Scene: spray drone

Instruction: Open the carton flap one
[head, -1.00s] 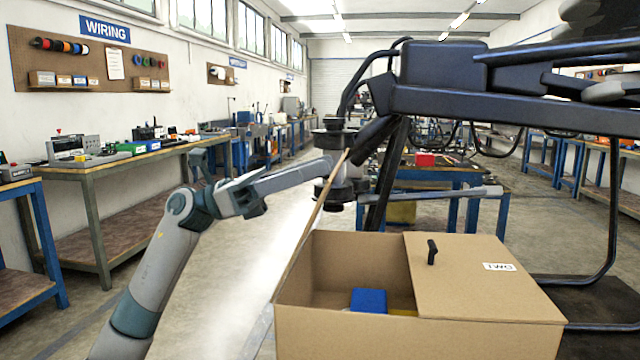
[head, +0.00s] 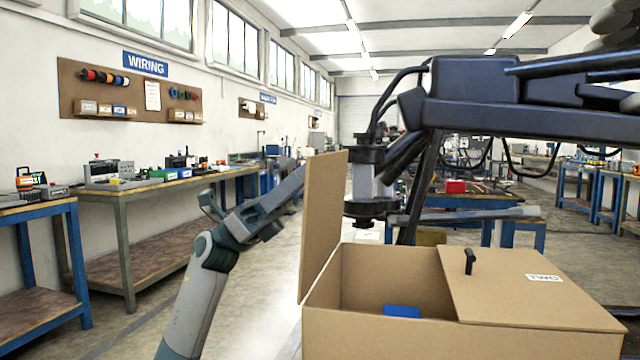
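The cardboard carton (head: 440,338) stands open-topped at the lower right. Its left flap (head: 321,222) stands nearly upright, tall above the left rim, with the left half of the carton uncovered. The right flap (head: 510,290), labelled TWO, lies flat and closed, with a black handle (head: 469,261) on it. A blue item (head: 402,312) shows inside the carton. My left arm comes up from the bottom left and its end passes behind the upright flap, so the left gripper is hidden. I cannot see whether it touches the flap. My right gripper is not in view.
The dark drone frame (head: 560,118) hangs over the carton from the right. Its grey and black cylindrical unit (head: 371,185) sits just right of the upright flap. A workbench (head: 125,200) stands along the left wall, with clear floor before it.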

